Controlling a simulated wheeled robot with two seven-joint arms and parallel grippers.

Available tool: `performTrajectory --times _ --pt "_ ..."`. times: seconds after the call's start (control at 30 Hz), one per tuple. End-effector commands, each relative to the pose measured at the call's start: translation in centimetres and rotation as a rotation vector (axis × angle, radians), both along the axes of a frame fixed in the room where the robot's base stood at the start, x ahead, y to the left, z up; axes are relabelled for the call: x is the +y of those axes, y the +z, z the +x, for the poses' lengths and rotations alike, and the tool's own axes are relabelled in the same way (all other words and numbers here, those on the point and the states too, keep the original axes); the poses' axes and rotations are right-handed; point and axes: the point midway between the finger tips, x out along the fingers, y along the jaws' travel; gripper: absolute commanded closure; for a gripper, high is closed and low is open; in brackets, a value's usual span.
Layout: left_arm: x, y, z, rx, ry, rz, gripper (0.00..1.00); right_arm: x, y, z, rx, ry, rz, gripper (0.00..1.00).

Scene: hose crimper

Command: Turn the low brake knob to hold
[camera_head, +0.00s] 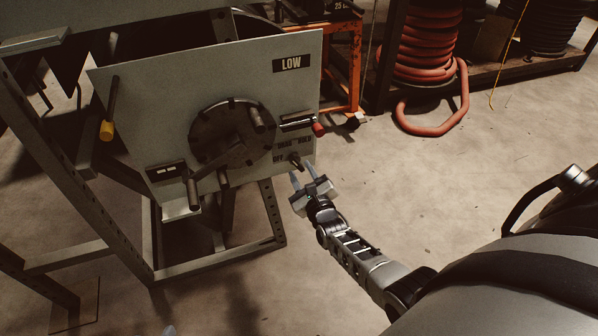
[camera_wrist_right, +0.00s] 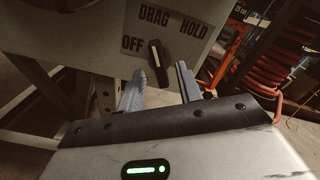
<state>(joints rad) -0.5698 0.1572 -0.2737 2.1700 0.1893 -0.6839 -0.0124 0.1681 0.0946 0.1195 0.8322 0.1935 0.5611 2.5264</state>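The low brake knob (camera_wrist_right: 157,62) is small and black with a white pointer line, on the pale panel (camera_head: 150,95) labelled LOW. In the right wrist view its line points up, slightly left, toward DRAG; OFF is on its left and HOLD on its upper right. The knob also shows in the head view (camera_head: 295,160) at the panel's lower right corner. My right gripper (camera_head: 302,176) is open and empty just in front of the knob, its fingers appearing on either side of it, not closed on it. Only a pale tip, perhaps my left gripper's (camera_head: 169,330), shows at the bottom edge.
A round dark die head (camera_head: 232,135) with posts sits mid-panel. A red-tipped lever (camera_head: 318,129) sticks out just above the knob, and a yellow-tipped lever (camera_head: 107,130) hangs at left. A red hose coil (camera_head: 430,50) stands behind. The floor right of the panel is clear.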

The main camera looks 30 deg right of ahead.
Motion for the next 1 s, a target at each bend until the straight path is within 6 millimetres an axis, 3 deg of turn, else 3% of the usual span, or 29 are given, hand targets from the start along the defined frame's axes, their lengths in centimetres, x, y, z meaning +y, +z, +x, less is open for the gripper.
performTrajectory --times 0.2,0.53,0.67,1.0 --pt "-0.2 -0.9 0.2 0.001 -0.008 -0.004 0.54 -0.5 -0.1 2.2 -0.001 0.001 0.000 0.65" --pt "-0.3 -0.6 0.4 -0.007 -0.011 -0.008 0.54 -0.6 0.0 2.4 0.001 0.001 -0.001 0.65" --pt "-0.4 -0.6 0.4 -0.008 -0.011 -0.008 0.54 -0.6 0.0 2.4 0.001 0.001 -0.001 0.98" --pt "-0.4 -0.6 0.4 -0.011 -0.012 -0.009 0.54 -0.6 0.0 2.4 -0.005 0.000 0.018 1.00"
